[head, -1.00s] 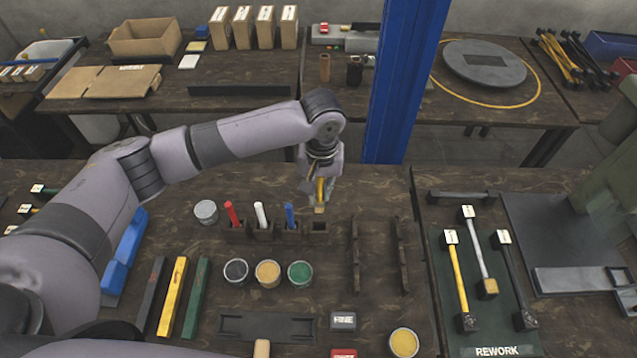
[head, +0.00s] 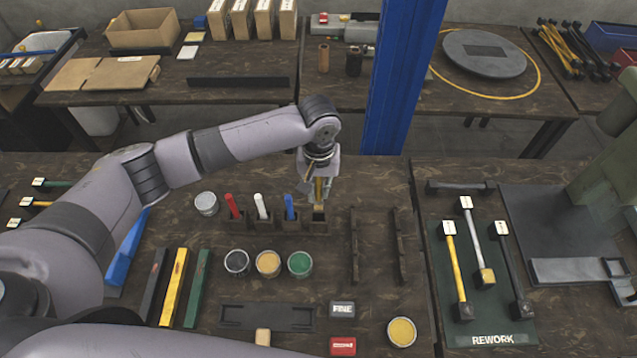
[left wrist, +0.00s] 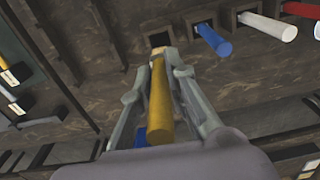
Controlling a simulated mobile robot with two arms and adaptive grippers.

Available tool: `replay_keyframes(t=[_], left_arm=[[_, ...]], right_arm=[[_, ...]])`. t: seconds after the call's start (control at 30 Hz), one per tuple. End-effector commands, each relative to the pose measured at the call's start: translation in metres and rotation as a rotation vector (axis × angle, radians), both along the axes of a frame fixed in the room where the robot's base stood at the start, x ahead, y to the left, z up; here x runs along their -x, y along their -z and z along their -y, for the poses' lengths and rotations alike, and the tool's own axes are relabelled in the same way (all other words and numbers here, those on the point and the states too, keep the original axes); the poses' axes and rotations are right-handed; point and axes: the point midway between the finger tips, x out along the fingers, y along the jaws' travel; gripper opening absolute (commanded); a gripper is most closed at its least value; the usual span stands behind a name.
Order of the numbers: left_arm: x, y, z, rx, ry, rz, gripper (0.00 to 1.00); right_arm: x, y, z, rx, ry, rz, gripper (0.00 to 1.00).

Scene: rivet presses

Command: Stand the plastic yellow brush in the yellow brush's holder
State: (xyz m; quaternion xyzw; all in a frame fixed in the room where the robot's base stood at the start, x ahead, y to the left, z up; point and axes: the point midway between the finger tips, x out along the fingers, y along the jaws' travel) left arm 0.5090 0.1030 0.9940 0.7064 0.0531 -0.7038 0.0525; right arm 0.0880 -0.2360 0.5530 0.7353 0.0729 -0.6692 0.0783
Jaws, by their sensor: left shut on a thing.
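The yellow brush (left wrist: 160,100) is held between the fingers of my left gripper (head: 318,190), which is shut on its handle. The gripper also shows in the left wrist view (left wrist: 165,75). In the head view the brush (head: 319,188) points down, its lower end just above or at the last slot at the right end of the dark holder row. I take this slot as the yellow brush's holder (head: 317,226); its opening (left wrist: 158,39) shows beyond the brush in the left wrist view. Whether the end is inside cannot be told. My right gripper is out of view.
Red (head: 232,206), white (head: 261,206) and blue (head: 289,207) brushes stand in the neighbouring slots to the left. Paint pots, including a green one (head: 300,263), stand in front. Dark rails (head: 354,245) lie to the right. A blue post (head: 400,80) rises behind.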

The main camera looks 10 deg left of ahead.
Motion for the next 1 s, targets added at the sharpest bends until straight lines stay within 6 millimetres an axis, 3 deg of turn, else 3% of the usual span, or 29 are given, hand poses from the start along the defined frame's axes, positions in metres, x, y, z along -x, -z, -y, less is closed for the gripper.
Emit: replay_keyframes(t=[0.6, 1.0], left_arm=[[0.001, 0.05, 0.0, 0.0, -0.001, -0.003, 0.0], [0.0, 0.063, 0.0, 0.0, 0.0, -0.001, 0.0]], right_arm=[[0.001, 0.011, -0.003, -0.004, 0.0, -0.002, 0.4], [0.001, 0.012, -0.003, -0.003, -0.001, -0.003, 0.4]])
